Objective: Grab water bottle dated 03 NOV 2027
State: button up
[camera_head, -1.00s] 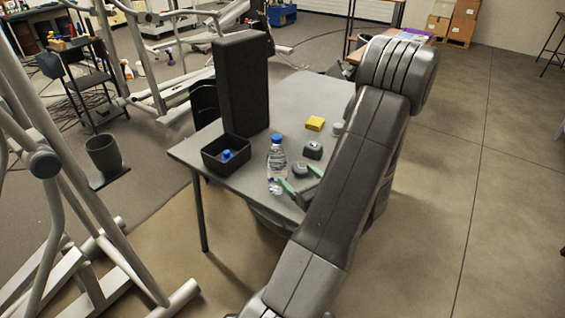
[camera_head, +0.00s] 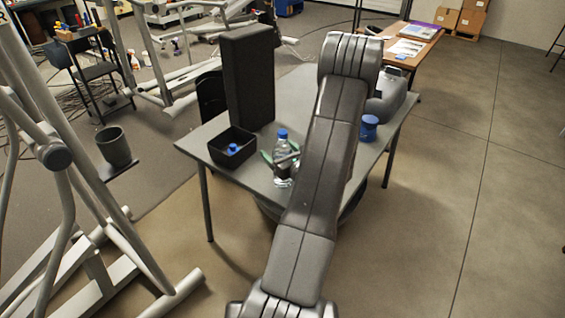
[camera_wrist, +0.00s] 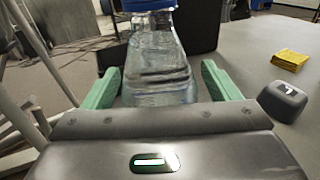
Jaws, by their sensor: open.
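A clear water bottle (camera_head: 282,165) with a blue cap stands upright on the grey table (camera_head: 300,105), near its front edge. In the wrist view the bottle (camera_wrist: 157,65) stands between the green fingers of my gripper (camera_wrist: 162,88), which are open with a gap on each side. In the head view my gripper (camera_head: 281,159) is partly hidden by my arm. No date can be read on the bottle. A second blue cap (camera_head: 233,149) shows inside a black bin (camera_head: 245,140) left of the bottle; what it belongs to is mostly hidden.
A tall black block (camera_head: 248,75) stands behind the bin. A blue object (camera_head: 369,127) is near the table's right edge. The wrist view shows a dark device (camera_wrist: 284,101) and a yellow block (camera_wrist: 291,61) to the right. Exercise frames (camera_head: 65,190) stand at the left.

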jog(key=c, duration=1.4)
jog(key=shift+r, duration=0.1)
